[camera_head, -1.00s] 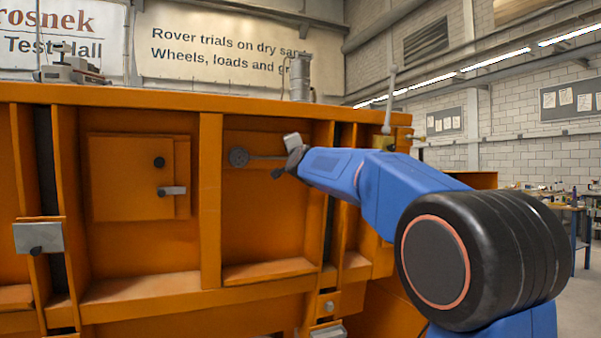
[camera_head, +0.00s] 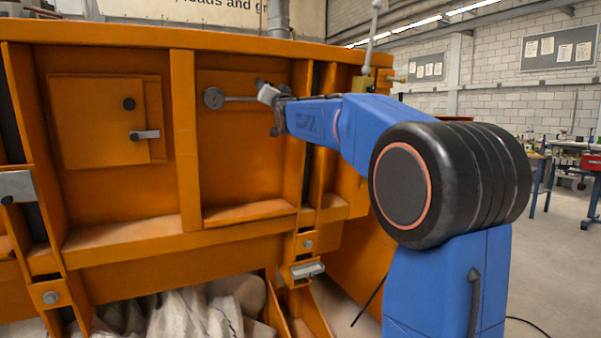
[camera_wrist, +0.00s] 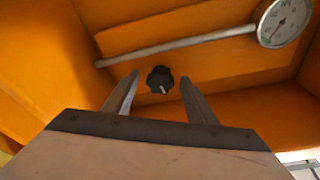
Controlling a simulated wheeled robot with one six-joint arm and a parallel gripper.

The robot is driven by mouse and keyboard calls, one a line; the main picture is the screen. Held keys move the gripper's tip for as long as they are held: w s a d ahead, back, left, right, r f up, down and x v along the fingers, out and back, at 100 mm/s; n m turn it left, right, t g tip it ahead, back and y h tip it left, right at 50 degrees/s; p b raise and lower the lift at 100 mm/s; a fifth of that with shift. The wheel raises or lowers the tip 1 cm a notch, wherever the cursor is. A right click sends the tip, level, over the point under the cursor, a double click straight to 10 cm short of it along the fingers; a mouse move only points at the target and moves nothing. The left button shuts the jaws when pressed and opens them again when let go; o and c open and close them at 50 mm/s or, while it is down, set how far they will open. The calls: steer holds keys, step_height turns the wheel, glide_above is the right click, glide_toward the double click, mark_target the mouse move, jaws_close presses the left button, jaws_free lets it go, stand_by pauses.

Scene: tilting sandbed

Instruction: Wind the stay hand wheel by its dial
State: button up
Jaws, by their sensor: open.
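In the wrist view a small black lobed knob (camera_wrist: 160,80) with a pale mark, which looks like the hand wheel, sits against the orange panel. A round white dial (camera_wrist: 284,22) with a needle is at the upper right, on the end of a grey rod. The dial also shows in the head view (camera_head: 213,98), seen edge-on or from behind. My gripper (camera_wrist: 160,77) is open, its fingers on either side of the knob in the picture; I cannot tell if they reach it. In the head view my gripper (camera_head: 264,92) is at the rod's right end, and the knob is hidden.
The orange sandbed wall (camera_head: 185,140) has ribs and ledges around the recess. A hatch (camera_head: 95,120) with a knob and latch is at left. A metal bracket (camera_head: 306,270) juts out below. Open floor (camera_head: 560,250) lies to the right.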

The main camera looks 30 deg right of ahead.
steer(key=s+f+n+y, duration=0.2)
steer(key=s+f+n, duration=0.15)
steer(key=s, duration=0.45)
steer(key=s+f+n+y, duration=0.1)
steer(key=s+f+n, duration=0.3)
steer(key=s, duration=0.5)
steer(key=s+f+m+g+h, duration=0.1)
steer(key=s+f+g, duration=0.2)
steer(key=f, duration=0.5)
steer(key=s+a+f+m+g+h, duration=0.1)
steer(key=s+f, duration=0.3)
steer(key=f, duration=0.4)
steer(key=shift+a+g+h, duration=0.25)
steer(key=shift+g+h, duration=0.35)
steer(key=shift+g, duration=0.3)
steer(key=s+a+f+g+y, duration=0.1)
steer(key=s+a+f+g, duration=0.2)
steer(key=s+f, duration=0.7)
steer(key=s+a+f+g+y, duration=0.1)
steer(key=s+a+f+g, duration=0.3)
steer(key=s+f, duration=0.6)
steer(key=s+a+f+g+y, duration=0.1)
steer(key=s+a+f+g, duration=0.2)
steer(key=s+f, duration=0.7)
step_height(320, 180, down, 2)
steer(key=shift+s+a+f+n+g, duration=0.2)
steer(key=shift+a+n+g, duration=0.2)
steer(key=shift+g, duration=0.3)
steer(key=shift+d, duration=0.1)
